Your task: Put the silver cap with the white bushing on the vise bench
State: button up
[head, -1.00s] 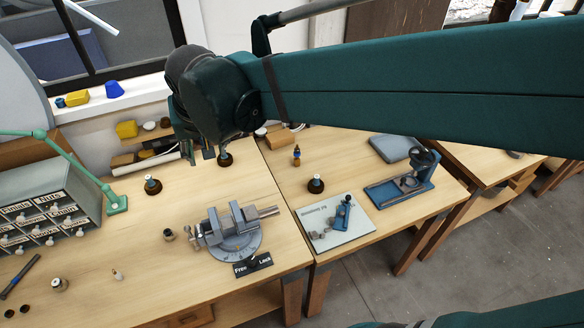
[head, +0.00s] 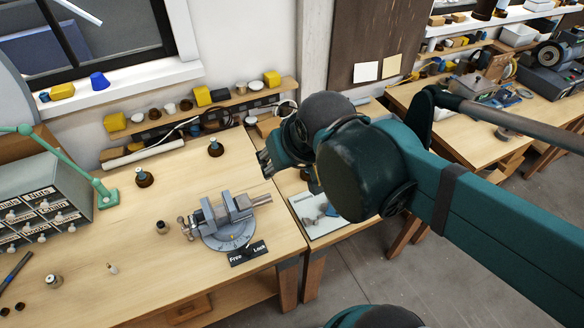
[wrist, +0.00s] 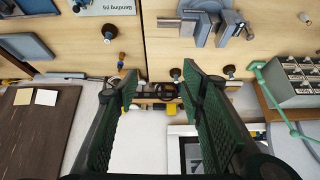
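The vise bench (head: 140,245) is the left wooden bench, with the grey vise (head: 228,222) near its right edge. A small silver cap with a whitish top (head: 54,281) stands at its front left; it may be the silver cap with the white bushing, but it is too small to be sure. Another small silver-and-dark cap (head: 162,227) stands left of the vise. My gripper (head: 265,163) is in the air near the bench's right side, partly hidden by my arm in the head view. The wrist view shows its green fingers (wrist: 160,82) wide apart with nothing between them.
Two dark-based, blue-topped pieces (head: 144,177) (head: 215,148) stand at the back of the bench. A drawer cabinet (head: 40,205) and green lamp arm (head: 70,160) stand left. A shelf (head: 200,105) runs along the wall. A Free/Lock plate (head: 248,253) lies before the vise. The front middle is mostly clear.

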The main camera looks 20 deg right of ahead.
jog(key=shift+s+d+f, duration=0.35)
jog(key=shift+s+d, duration=0.15)
jog(key=shift+s, duration=0.1)
jog(key=shift+s+d+f, duration=0.3)
jog(key=shift+s+d, duration=0.15)
jog(key=shift+s, duration=0.1)
notch_tip(320, 180, down, 15)
jog(key=b, duration=1.5)
